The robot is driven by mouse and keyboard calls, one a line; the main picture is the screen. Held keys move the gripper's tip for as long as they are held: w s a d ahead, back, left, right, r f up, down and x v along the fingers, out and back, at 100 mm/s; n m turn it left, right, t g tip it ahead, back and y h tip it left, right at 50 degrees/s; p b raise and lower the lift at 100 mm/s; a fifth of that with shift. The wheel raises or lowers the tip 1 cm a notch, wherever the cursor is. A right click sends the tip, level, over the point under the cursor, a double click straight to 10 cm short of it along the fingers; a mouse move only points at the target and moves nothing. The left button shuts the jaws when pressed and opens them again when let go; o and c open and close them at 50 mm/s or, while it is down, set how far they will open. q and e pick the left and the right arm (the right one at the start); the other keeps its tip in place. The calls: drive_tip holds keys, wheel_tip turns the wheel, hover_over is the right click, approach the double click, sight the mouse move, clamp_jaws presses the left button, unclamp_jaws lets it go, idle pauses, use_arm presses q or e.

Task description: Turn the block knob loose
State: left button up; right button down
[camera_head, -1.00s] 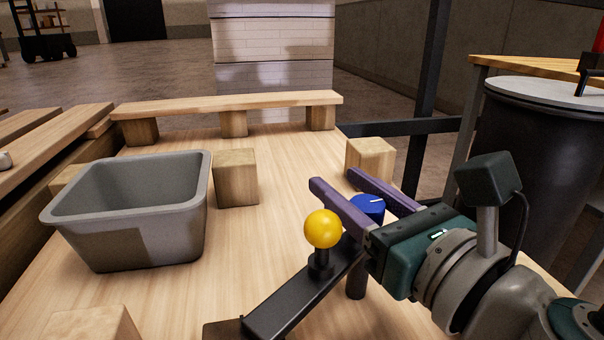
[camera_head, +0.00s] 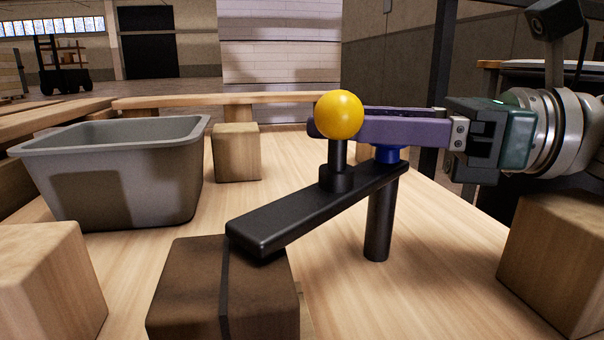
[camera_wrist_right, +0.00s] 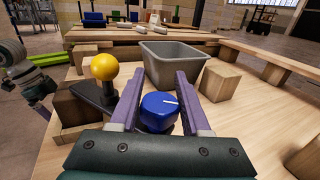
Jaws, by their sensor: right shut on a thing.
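The blue knob (camera_wrist_right: 160,110) with a white line on its top sits on a black bar (camera_head: 300,213). In the head view the knob (camera_head: 388,154) shows only below the purple fingers. My right gripper (camera_head: 335,128) reaches in from the right and is shut on the knob, one finger on each side in the right wrist view (camera_wrist_right: 160,90).
The bar's near end rests at a brown strapped block (camera_head: 190,290); a black post (camera_head: 378,225) stands under its far end. A grey bin (camera_head: 110,180) is at left. Wooden blocks stand at left (camera_head: 45,285), behind (camera_head: 237,152) and right (camera_head: 560,265). Clear tabletop lies between.

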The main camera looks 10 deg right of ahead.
use_arm(q)
wheel_tip(320, 180, down, 7)
drive_tip(key=b, duration=0.5)
drive_tip(key=shift+b, duration=0.3)
use_arm(e)
drive_tip(key=shift+s+a+n+g+y, duration=0.15)
drive_tip(key=shift+n+g+y, duration=0.1)
drive_tip(key=shift+n+g, duration=0.55)
drive_tip(key=shift+s+d+n+g+y, duration=0.15)
drive_tip(key=shift+n+g, duration=0.25)
drive_tip(key=shift+g, duration=0.65)
drive_tip(key=shift+s+a+n+g+y, duration=0.25)
drive_tip(key=shift+n+g, duration=0.35)
drive_tip(key=shift+g, duration=0.35)
drive_tip(key=shift+d, duration=0.1)
drive_tip(key=c, duration=0.6)
unclamp_jaws()
use_arm(q)
drive_tip(key=shift+w, duration=0.25)
use_arm(e)
drive_tip(key=shift+o, duration=1.2)
drive_tip(key=shift+w+r, duration=0.1)
drive_tip(key=shift+w, duration=0.05)
drive_tip(key=shift+d, duration=0.15)
